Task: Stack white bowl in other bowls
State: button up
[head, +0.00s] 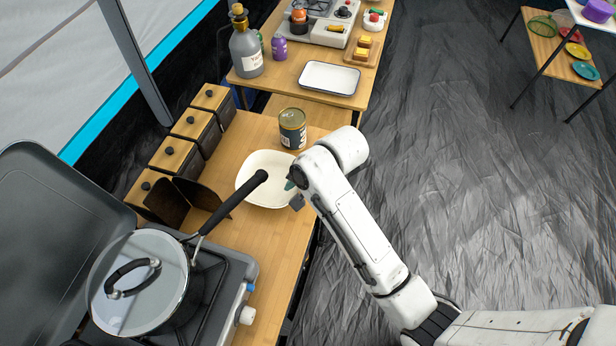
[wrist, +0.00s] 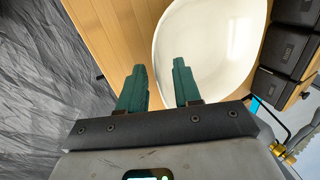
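The white bowl (head: 258,168) is wide, with rounded sides, and sits on the wooden counter beyond the stove. My gripper (head: 292,185) is at its right edge, partly hidden by my arm. In the wrist view my gripper (wrist: 159,66) has its two green fingers apart with nothing held. The bowl (wrist: 215,40) fills the upper middle there, with the right finger over it and the left finger outside its rim. Whether either finger touches it I cannot tell. A purple bowl (head: 597,10) stands on a white surface at the far upper right.
A can (head: 292,130) stands just behind the bowl. A lidded pan (head: 140,285) is on the stove, its handle reaching over the bowl's near edge. Colored dishes (head: 577,51) lie on a far shelf. The floor right is clear.

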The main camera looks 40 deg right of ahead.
jog(key=v, duration=1.1)
jog(key=s+d+f+n+g+h, duration=0.1)
jog(key=s+f+n, duration=0.2)
jog(key=s+f, duration=0.3)
jog(key=shift+s+d+n+b, duration=0.4)
jog(key=shift+s, duration=0.5)
jog(key=shift+o, duration=0.2)
jog(key=s+d+f+n+g+h, duration=0.1)
jog(key=s+f+n, duration=0.4)
jog(key=s, duration=0.6)
jog(key=shift+d+f+n+g+h, duration=0.2)
jog(key=shift+d+n+g+h, duration=0.2)
jog(key=shift+d+n, duration=0.15)
jog(key=shift+o, duration=0.5)
jog(key=shift+s+f+n, duration=0.1)
jog(key=shift+s+n, duration=0.25)
jog(key=shift+s, duration=0.15)
